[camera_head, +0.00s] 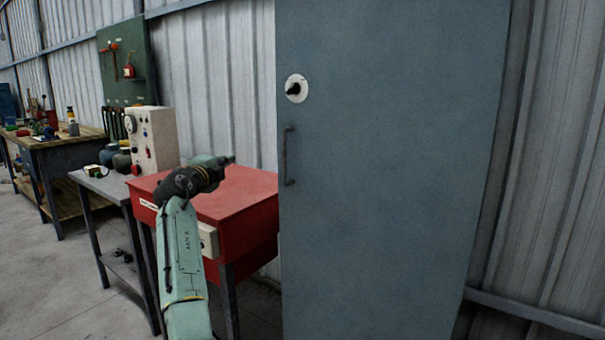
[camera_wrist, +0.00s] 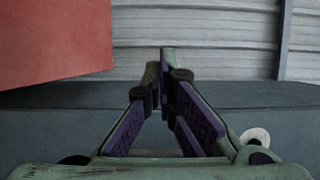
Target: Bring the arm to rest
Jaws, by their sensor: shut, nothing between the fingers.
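My pale green arm (camera_head: 184,255) reaches up from the bottom of the head view, bent at a dark wrist joint. My gripper (camera_head: 228,160) shows small there, in front of the red box's lid and left of the tall grey cabinet. In the wrist view my gripper (camera_wrist: 165,62) has its purple-padded fingers drawn together at the tips, with nothing between them. Part of the gripper's far side is hidden in the head view.
A red box (camera_head: 245,195) on dark legs stands beside the grey cabinet (camera_head: 390,180), which has a handle (camera_head: 288,156) and a round dial (camera_head: 296,88). A control box (camera_head: 152,138) stands on a small table (camera_head: 100,183). Left floor (camera_head: 50,285) is clear.

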